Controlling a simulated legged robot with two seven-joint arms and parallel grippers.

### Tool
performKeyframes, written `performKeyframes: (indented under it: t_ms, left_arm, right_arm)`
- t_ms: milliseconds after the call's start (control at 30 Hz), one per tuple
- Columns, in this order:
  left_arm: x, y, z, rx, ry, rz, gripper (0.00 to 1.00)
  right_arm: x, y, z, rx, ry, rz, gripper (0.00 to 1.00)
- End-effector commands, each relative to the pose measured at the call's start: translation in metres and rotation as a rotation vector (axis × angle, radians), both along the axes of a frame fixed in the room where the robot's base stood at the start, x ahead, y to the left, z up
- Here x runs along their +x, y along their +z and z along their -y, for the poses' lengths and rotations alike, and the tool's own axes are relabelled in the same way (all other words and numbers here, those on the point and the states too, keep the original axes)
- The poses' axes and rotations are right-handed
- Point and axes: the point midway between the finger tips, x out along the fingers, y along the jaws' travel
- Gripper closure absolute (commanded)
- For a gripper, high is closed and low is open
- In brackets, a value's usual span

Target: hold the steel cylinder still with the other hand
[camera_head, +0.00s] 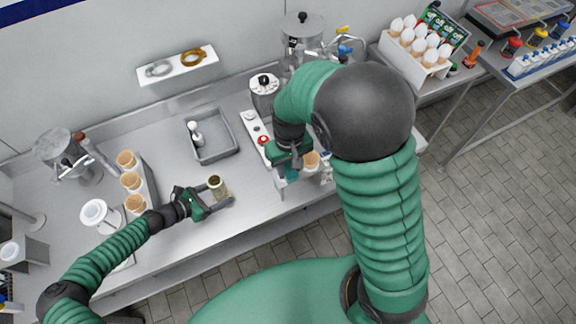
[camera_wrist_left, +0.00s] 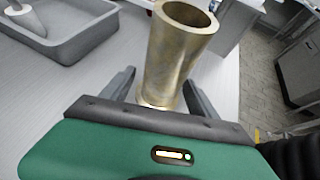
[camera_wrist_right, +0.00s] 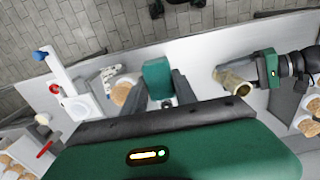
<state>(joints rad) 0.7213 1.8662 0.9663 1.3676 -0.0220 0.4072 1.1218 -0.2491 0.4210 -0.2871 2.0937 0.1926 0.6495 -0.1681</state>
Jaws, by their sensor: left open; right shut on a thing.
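The steel cylinder (camera_head: 217,186) is a hollow, brownish metal tube standing upright on the steel counter. In the left wrist view the cylinder (camera_wrist_left: 178,55) stands between the two fingers of my left gripper (camera_wrist_left: 160,95), which is open around it with a gap at the left finger. My left gripper (camera_head: 207,206) is low over the counter. My right gripper (camera_head: 288,165) is shut on a teal piece (camera_wrist_right: 157,78), whose lower part is hard to make out. The cylinder (camera_wrist_right: 238,75) also shows in the right wrist view, apart from my right gripper.
A grey tray (camera_head: 233,146) with a white-handled tool (camera_head: 197,138) lies behind the cylinder. A rack of cones (camera_head: 130,181) stands to the left, near a white cup (camera_head: 96,212). A cone (camera_head: 311,160) stands beside my right gripper. Counter between tray and cylinder is clear.

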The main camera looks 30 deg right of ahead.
Motion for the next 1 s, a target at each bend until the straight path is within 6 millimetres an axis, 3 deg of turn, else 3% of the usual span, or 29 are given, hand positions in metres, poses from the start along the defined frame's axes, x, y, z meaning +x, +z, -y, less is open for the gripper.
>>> performKeyframes:
  t_ms: [1000]
  left_arm:
    - [-0.004, 0.009, -0.015, -0.002, 0.0, 0.001, 0.31]
  right_arm:
    - [0.001, 0.0, 0.0, 0.0, 0.0, 0.0, 0.99]
